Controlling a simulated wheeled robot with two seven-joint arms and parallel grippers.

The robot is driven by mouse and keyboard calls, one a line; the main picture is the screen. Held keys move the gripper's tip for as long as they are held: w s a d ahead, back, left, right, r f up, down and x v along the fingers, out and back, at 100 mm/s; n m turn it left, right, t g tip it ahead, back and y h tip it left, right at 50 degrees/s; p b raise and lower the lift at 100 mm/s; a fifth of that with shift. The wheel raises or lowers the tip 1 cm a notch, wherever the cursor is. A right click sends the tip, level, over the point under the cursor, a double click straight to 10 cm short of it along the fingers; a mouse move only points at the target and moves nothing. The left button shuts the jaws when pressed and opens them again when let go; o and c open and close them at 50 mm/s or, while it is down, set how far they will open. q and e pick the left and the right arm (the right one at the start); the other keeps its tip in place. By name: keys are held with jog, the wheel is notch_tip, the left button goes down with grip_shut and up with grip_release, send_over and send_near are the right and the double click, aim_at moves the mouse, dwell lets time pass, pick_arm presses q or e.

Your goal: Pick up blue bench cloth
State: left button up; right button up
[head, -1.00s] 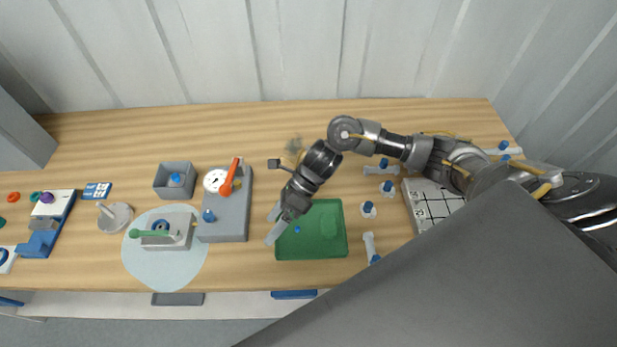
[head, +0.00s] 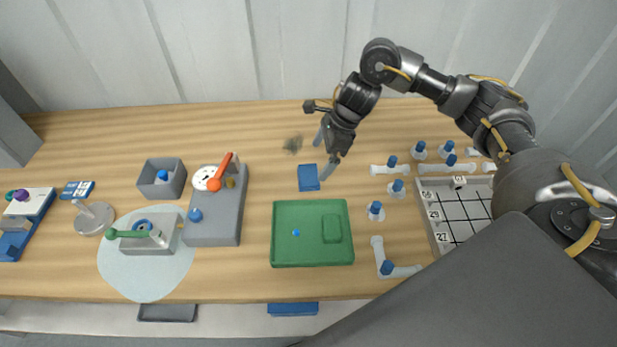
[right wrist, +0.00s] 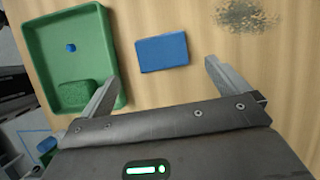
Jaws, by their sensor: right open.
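The blue bench cloth (head: 309,178) is a small flat blue rectangle on the wooden table, just behind the green tray. It also shows in the right wrist view (right wrist: 162,53), lying ahead of and between the open fingers. My right gripper (head: 325,156) is open and empty, above the table beside the cloth; in the right wrist view its fingers (right wrist: 160,84) are spread wider than the cloth and do not touch it. My left gripper is not in view.
The green tray (head: 283,251), holding a small blue item and a green block, stands in front of the cloth. A grey gauge unit (head: 213,228) is to the left. Fittings with blue caps (head: 376,210) and a white grid rack (head: 440,238) are to the right. A dark smudge (head: 293,144) marks the table behind.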

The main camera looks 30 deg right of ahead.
aim_at(308, 174)
jog(key=shift+x, duration=1.1)
jog(key=p+x, duration=0.1)
jog(key=x, duration=0.3)
jog(key=shift+w+a+p, duration=0.1)
jog(key=shift+w+p, duration=0.05)
jog(key=shift+p, duration=0.25)
jog(key=shift+w+a+f, duration=0.1)
jog(key=shift+a+f, duration=0.05)
jog(key=shift+f, duration=0.35)
jog(key=c, duration=1)
jog(key=shift+r, duration=0.15)
